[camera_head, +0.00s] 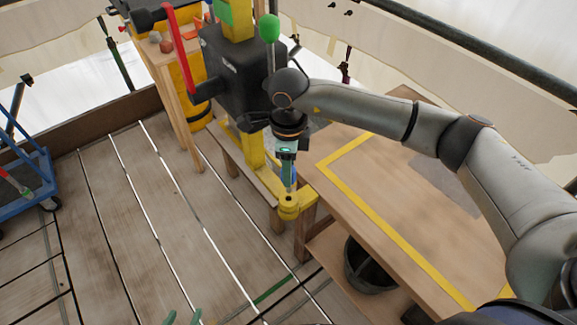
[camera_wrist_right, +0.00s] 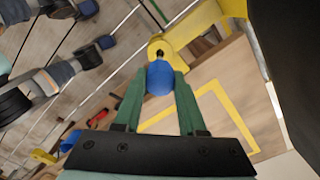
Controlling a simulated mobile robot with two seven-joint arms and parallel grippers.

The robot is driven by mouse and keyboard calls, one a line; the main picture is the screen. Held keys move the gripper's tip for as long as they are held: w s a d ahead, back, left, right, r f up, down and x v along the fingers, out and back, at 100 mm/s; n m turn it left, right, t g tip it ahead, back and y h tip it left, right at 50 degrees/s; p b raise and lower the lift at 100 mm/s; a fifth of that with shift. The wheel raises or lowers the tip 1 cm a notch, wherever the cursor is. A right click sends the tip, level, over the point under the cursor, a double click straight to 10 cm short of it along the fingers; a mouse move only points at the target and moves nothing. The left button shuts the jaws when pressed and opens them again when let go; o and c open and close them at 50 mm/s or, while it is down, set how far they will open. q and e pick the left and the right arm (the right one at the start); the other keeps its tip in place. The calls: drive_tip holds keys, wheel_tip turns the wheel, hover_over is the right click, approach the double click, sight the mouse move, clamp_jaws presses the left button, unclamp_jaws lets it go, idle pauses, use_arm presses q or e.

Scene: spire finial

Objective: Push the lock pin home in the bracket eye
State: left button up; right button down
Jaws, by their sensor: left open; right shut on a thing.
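The yellow bracket eye (camera_head: 289,211) sits at the foot of the yellow post, with a dark hole in its top; it also shows in the right wrist view (camera_wrist_right: 172,40). My right gripper (camera_head: 289,188) points down just above the eye. In the right wrist view my right gripper (camera_wrist_right: 159,76) has its green fingers shut on the blue knob of the lock pin (camera_wrist_right: 160,80). The knob is close to the eye; the pin's shank is mostly hidden, so I cannot tell how deep it sits. My left gripper (camera_head: 183,318) is open and empty at the bottom edge, well away from the bracket.
A wooden bench (camera_head: 400,195) with a yellow tape outline stands right of the bracket. A dark bucket (camera_head: 368,268) is below it. A black box with a red lever (camera_head: 181,45) is behind. A blue cart (camera_head: 28,180) stands at far left. The plank floor (camera_head: 140,230) between is clear.

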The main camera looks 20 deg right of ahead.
sight(288, 190)
drive_tip(key=shift+f+b, duration=0.45)
drive_tip(key=shift+f, duration=0.4)
drive_tip(key=shift+b, duration=0.55)
idle(1.1)
drive_tip(key=shift+f, duration=0.2)
drive_tip(key=shift+f+b, duration=0.3)
drive_tip(key=shift+b, duration=0.15)
drive_tip(key=shift+f+b, duration=2.35)
drive_tip(key=shift+f, duration=0.35)
drive_tip(key=shift+c, duration=2)
unclamp_jaws()
